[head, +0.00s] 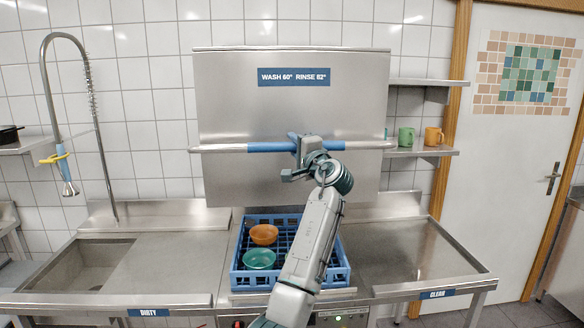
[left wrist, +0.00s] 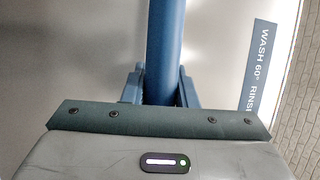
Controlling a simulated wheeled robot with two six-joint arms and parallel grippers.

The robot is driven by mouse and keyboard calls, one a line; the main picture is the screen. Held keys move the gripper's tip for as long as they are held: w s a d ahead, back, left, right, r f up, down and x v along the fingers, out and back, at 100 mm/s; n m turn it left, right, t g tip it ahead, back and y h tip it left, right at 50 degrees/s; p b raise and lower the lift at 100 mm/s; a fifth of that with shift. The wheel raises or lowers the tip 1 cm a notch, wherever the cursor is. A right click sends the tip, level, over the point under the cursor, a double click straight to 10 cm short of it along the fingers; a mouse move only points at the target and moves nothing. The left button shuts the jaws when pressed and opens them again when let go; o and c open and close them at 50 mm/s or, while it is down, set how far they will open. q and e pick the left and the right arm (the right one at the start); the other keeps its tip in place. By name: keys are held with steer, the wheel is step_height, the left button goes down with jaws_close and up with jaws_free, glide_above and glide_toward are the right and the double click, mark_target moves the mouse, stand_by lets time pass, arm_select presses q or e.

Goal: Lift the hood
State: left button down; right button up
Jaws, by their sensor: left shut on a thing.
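The hood (head: 290,105) is a large steel box with a blue label reading "WASH 60° RINSE 82°". It is raised, with open space between its lower edge and the blue rack below. Its handle (head: 225,149) is a horizontal bar across the front with a blue grip in the middle. My left gripper (head: 306,145) is shut on the blue part of the handle. In the left wrist view the blue handle bar (left wrist: 165,45) runs between the two fingers (left wrist: 160,88), with the hood face (left wrist: 80,50) behind. My right gripper is not in view.
A blue rack (head: 241,277) under the hood holds an orange bowl (head: 263,234) and a green bowl (head: 259,259). A sink (head: 75,266) and spray hose (head: 90,85) are at left. A bare steel counter (head: 410,252) is at right, below shelves with green and orange mugs.

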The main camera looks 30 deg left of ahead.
arm_select(q)
steer(key=shift+w+a+r, duration=0.1)
steer(key=shift+w+r, duration=0.05)
steer(key=shift+r, duration=0.35)
steer(key=shift+w+a+r, duration=0.1)
steer(key=shift+r, duration=0.55)
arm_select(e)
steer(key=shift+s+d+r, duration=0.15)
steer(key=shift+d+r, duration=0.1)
arm_select(q)
steer(key=shift+r, duration=0.1)
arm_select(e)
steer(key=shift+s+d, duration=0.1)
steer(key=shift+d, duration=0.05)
arm_select(q)
steer(key=c, duration=1.3)
jaws_free()
steer(key=shift+o, duration=0.8)
steer(key=shift+w+a+f, duration=0.15)
steer(key=shift+f, duration=0.1)
